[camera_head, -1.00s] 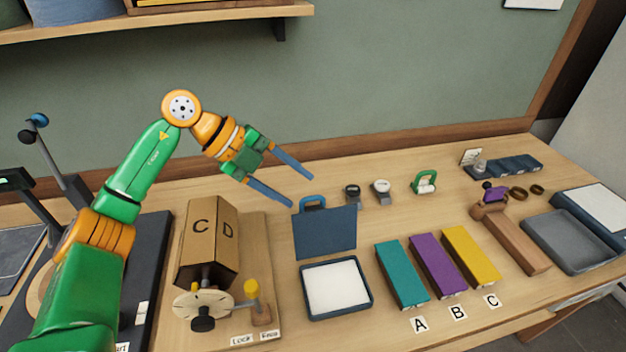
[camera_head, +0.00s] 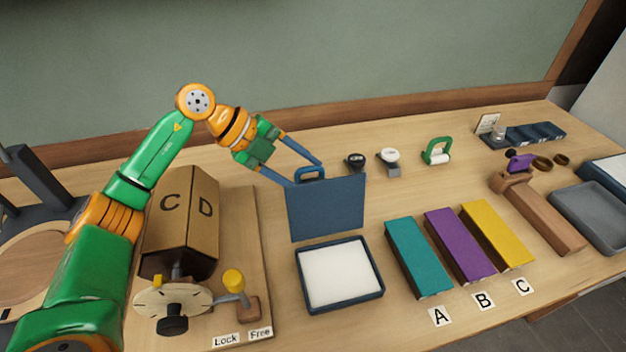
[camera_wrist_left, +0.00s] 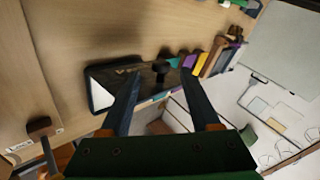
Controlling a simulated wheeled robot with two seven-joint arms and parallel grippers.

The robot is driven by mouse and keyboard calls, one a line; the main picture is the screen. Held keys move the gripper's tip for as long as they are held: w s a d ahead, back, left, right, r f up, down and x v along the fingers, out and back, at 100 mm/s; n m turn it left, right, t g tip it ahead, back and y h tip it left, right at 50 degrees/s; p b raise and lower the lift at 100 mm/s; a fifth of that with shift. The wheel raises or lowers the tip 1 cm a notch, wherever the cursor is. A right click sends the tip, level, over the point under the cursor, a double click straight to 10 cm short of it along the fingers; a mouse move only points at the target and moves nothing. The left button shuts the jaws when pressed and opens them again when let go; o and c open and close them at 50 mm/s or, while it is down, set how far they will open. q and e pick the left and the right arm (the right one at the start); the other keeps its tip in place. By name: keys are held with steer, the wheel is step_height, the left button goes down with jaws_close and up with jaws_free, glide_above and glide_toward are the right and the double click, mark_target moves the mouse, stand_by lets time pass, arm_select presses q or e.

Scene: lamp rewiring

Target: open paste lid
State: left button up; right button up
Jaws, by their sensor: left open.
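The paste box is a shallow blue tray (camera_head: 303,290) with a white fill. My left gripper (camera_head: 305,174) is open at the top of the lid. Its two blue fingers lie to either side of the handle in the head view; I cannot tell whether they touch it. In the left wrist view the open fingers (camera_wrist_left: 160,98) show in front of the lid and the tray's white corner. My right gripper is not in view.
A brown box marked C and D (camera_head: 180,220) stands left on a board with a dial (camera_head: 173,298) and a yellow knob. Teal (camera_head: 418,258), purple (camera_head: 460,245) and yellow (camera_head: 497,235) blocks lie right of the tray. Small tools stand behind.

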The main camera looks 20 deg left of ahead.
mark_target(325, 204)
arm_select(q)
steer(key=x, duration=0.3)
steer(key=shift+w+d+f+p, duration=0.1)
steer(key=shift+d+f+p, duration=0.1)
steer(key=shift+d+p, duration=0.15)
steer(key=shift+a, duration=0.1)
jaws_close()
stand_by(0.9)
